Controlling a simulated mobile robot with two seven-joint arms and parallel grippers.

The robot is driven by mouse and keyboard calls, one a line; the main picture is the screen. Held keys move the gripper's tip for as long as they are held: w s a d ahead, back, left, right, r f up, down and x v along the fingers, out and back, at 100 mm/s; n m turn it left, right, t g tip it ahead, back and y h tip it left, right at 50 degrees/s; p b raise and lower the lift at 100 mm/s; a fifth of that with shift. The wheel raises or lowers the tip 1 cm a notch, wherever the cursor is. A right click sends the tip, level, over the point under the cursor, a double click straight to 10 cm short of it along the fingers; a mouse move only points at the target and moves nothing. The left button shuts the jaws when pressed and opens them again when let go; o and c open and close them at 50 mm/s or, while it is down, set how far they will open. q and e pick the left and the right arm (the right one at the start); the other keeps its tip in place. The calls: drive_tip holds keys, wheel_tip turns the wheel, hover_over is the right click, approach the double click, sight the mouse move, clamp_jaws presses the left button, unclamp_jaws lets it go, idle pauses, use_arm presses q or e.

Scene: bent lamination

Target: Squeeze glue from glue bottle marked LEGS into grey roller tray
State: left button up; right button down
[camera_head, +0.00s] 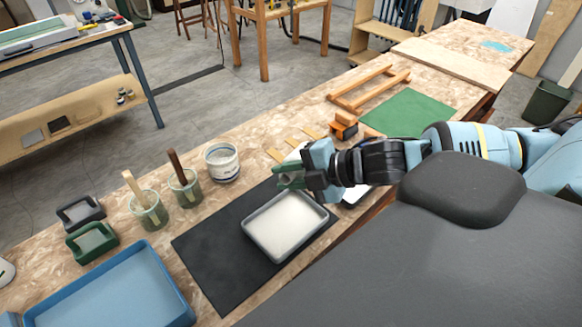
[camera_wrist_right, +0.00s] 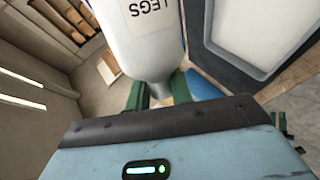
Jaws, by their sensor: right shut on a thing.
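The grey roller tray (camera_head: 246,228) lies on a black mat with a pale, whitish inside. My right gripper (camera_head: 290,177) is just above the tray's far edge, with its green fingers shut on the white glue bottle (camera_head: 297,151). Most of the bottle is hidden behind the gripper in the head view. In the right wrist view the bottle (camera_wrist_right: 140,35) shows its LEGS label, and the green fingers (camera_wrist_right: 160,92) are on either side of its narrowed end. The tray also shows there at top right (camera_wrist_right: 207,25). My left gripper is not seen.
Jars with brushes (camera_head: 150,212) and a white pot (camera_head: 222,163) stand left of the black mat (camera_head: 215,262). A blue tray (camera_head: 165,270) lies at the near left. An orange clamp-like tool (camera_head: 343,125), a green mat (camera_head: 410,112) and a wooden frame lie further back.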

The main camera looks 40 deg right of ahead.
sight(287, 221)
wheel_tip(287, 221, down, 8)
drive_tip(key=n+t+h, duration=0.1)
drive_tip(key=n+h, duration=0.1)
drive_tip(key=n+t+h+b, duration=0.1)
drive_tip(key=n, duration=0.1)
drive_tip(key=n+t+h, duration=0.1)
drive_tip(key=n+h, duration=0.1)
drive_tip(key=shift+s+a+r+n+h+b, duration=0.1)
drive_tip(key=shift+a+r+n+h+b, duration=0.05)
drive_tip(key=shift+r+n+h+b, duration=0.15)
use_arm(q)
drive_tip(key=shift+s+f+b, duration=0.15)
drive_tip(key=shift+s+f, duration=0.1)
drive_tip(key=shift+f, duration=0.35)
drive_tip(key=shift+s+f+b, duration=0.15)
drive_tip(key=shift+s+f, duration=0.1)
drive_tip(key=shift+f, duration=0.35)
use_arm(e)
drive_tip(key=shift+f+n+t+h, duration=0.5)
drive_tip(key=shift+f+n+t, duration=0.15)
drive_tip(key=shift+n, duration=0.35)
drive_tip(key=c, duration=1.9)
unclamp_jaws()
clamp_jaws()
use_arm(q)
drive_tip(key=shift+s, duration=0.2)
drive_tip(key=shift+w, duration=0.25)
